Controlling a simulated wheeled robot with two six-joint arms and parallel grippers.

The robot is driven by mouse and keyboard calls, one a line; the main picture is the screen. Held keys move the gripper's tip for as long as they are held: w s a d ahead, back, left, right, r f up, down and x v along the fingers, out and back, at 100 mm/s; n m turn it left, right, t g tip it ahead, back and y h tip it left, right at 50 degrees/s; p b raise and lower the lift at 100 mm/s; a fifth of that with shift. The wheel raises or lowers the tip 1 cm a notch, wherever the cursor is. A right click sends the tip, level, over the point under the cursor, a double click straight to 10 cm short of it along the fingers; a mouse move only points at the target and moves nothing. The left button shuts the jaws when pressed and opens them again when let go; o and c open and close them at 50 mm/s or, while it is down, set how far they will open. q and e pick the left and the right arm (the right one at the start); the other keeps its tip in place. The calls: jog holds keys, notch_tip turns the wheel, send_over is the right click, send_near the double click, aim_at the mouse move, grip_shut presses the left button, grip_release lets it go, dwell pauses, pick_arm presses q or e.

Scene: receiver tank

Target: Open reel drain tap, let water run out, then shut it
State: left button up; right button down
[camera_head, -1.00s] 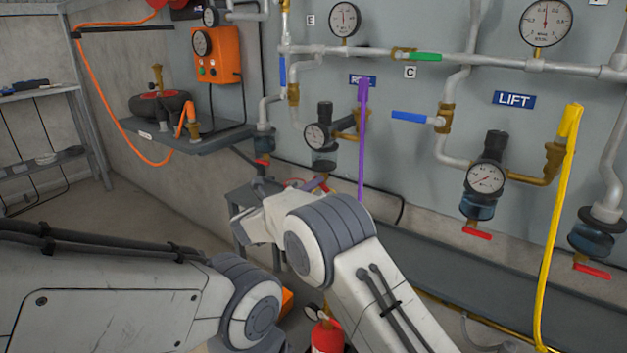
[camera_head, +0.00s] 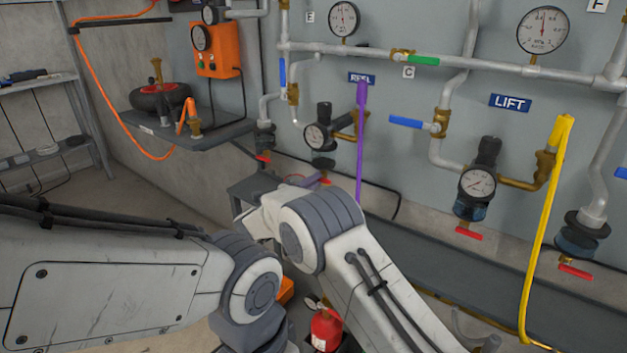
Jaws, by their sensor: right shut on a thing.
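The reel label (camera_head: 361,78) is on the wall above a filter unit with a gauge (camera_head: 316,137) and a dark bowl (camera_head: 322,162). A small red piece, which looks like the reel drain tap (camera_head: 325,181), shows under the bowl, just above my right wrist. My right arm comes in from the lower right. My right gripper (camera_head: 308,182) is at the tap, shut on it as far as I can tell; my wrist hides most of the fingers. I cannot tell the tap's angle or see any water. My left arm crosses the lower left; its gripper is out of view.
A purple hose (camera_head: 361,150) hangs close right of the reel unit. The lift filter (camera_head: 473,195) and a yellow hose (camera_head: 545,230) are further right. An orange box (camera_head: 217,52) and shelf (camera_head: 205,138) are at left. A fire extinguisher (camera_head: 326,330) stands below my right arm.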

jog(key=shift+a, duration=0.2)
jog(key=c, duration=0.9)
grip_release()
jog(key=shift+d+r, duration=0.1)
jog(key=shift+d, duration=0.15)
